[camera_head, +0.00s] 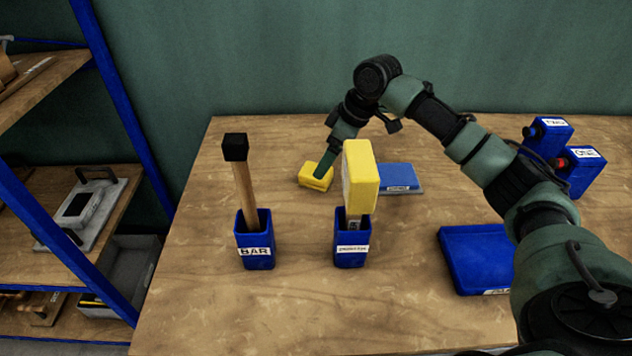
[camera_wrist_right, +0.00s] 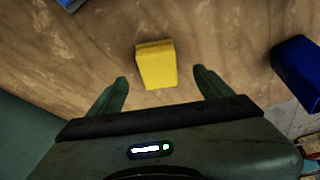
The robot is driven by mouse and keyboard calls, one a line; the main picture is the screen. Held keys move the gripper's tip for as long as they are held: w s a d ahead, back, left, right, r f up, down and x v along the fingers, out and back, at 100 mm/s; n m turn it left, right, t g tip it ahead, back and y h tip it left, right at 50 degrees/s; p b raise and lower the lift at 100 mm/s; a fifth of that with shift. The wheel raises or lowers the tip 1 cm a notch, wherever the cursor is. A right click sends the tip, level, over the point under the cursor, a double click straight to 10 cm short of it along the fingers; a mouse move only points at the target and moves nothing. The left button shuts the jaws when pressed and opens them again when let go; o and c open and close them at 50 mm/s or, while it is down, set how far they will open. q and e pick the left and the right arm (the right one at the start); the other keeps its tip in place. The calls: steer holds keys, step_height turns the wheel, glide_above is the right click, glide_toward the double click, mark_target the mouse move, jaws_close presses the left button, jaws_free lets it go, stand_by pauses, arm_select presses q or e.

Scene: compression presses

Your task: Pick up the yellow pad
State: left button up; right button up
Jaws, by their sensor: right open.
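The yellow pad (camera_head: 314,179) is a small yellow block lying on the wooden table, left of a flat blue piece. It also shows in the right wrist view (camera_wrist_right: 157,66), just ahead of the space between my fingers. My right gripper (camera_head: 325,167) reaches down over it from the back. In the wrist view my right gripper (camera_wrist_right: 161,79) is open, with one finger to each side of the pad and clear gaps. Nothing is held. Whether the fingertips are at table height is hard to tell. My left gripper is not in view.
A yellow-headed tool (camera_head: 360,178) stands in a blue holder (camera_head: 351,249) in front of the pad. A black-tipped bar (camera_head: 243,185) stands in another blue holder (camera_head: 255,243). Blue boxes (camera_head: 584,172) are at the right. The table's left front is clear.

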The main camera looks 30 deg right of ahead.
steer(key=x, duration=0.6)
steer(key=shift+w+a+f+p, duration=0.2)
steer(key=shift+w+p, duration=0.15)
steer(key=shift+w, duration=0.15)
steer(key=c, duration=1.5)
steer(key=shift+c, duration=0.2)
steer(key=shift+r, duration=0.2)
step_height(320, 180, up, 20)
steer(key=shift+f, duration=0.15)
